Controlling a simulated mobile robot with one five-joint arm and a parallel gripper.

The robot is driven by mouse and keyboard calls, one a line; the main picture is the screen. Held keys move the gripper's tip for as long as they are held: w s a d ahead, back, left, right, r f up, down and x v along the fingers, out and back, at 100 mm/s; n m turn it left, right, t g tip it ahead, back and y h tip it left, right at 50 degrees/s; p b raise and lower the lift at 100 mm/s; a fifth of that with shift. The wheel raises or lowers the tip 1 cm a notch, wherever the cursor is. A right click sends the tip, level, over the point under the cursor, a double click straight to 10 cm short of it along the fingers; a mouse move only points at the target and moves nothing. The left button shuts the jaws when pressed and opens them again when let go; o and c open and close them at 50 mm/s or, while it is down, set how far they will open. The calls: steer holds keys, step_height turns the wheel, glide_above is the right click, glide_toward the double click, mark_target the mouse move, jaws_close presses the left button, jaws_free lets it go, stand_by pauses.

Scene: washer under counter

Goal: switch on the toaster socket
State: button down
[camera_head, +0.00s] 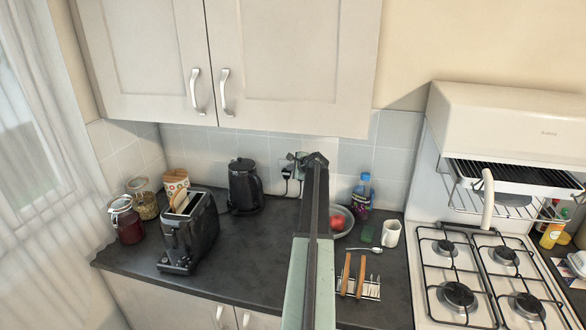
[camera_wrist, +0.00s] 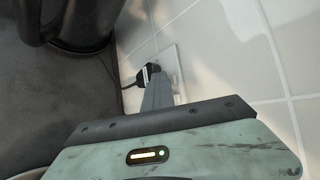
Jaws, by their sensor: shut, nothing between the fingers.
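The wall socket (camera_head: 300,171) is a pale plate on the tiled wall above the counter, partly hidden by my arm. A black plug (camera_head: 287,171) sits in its left side, with a dark cable hanging down. In the wrist view, the socket plate (camera_wrist: 170,62) and the black plug (camera_wrist: 147,73) lie just beyond my fingers. My gripper (camera_head: 299,157) is shut and empty, with its tip close to the socket. In the wrist view, my gripper (camera_wrist: 158,84) overlaps the lower socket plate. Contact and the switch positions cannot be told. The black toaster (camera_head: 188,235) stands on the counter at left, with bread in its slot.
A black kettle (camera_head: 245,188) stands left of the socket. A bowl (camera_head: 343,215) with red fruit, a blue bottle (camera_head: 363,193), a white mug (camera_head: 391,233) and a toast rack (camera_head: 360,284) are right of my arm. The middle counter (camera_head: 255,260) is clear.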

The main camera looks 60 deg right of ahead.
steer(key=shift+d+r, duration=0.2)
steer(key=shift+w+a+f, duration=0.15)
steer(key=shift+a+f, duration=0.25)
steer(key=shift+a, duration=0.3)
steer(key=shift+a+f, duration=0.1)
steer(key=shift+a, duration=0.05)
steer(key=shift+a, duration=0.25)
steer(key=a, duration=0.1)
steer(key=s+a, duration=0.1)
steer(key=a, duration=0.2)
steer(key=shift+s+r, duration=0.2)
steer(key=shift+s, duration=0.2)
